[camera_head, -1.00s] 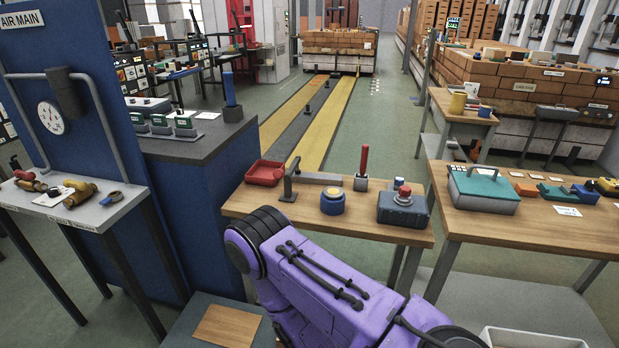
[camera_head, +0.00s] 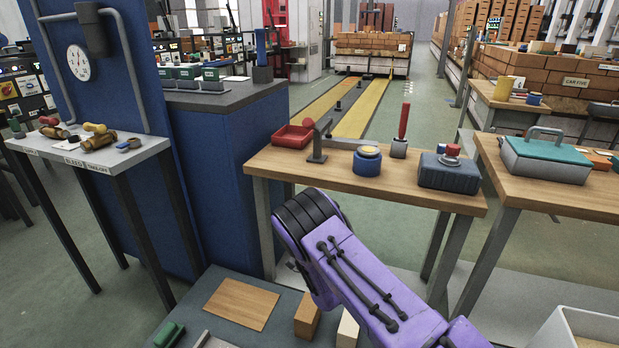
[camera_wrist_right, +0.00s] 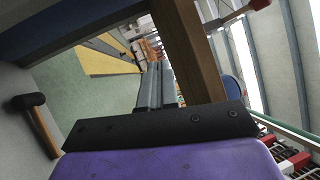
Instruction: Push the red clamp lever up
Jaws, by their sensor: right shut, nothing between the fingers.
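In the right wrist view my right gripper (camera_wrist_right: 154,72) is shut and empty, beside a wooden edge (camera_wrist_right: 190,45). A rod with a red end (camera_wrist_right: 235,17) shows at top right; I cannot tell whether it is the lever. My left gripper is not in view.
A red tray (camera_head: 293,136) and a dark blue box with a red knob (camera_head: 449,172) flank the lever on the bench. A blue cabinet (camera_head: 225,175) stands left, another wooden bench (camera_head: 500,185) right. A mallet (camera_wrist_right: 28,101) shows in the wrist view.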

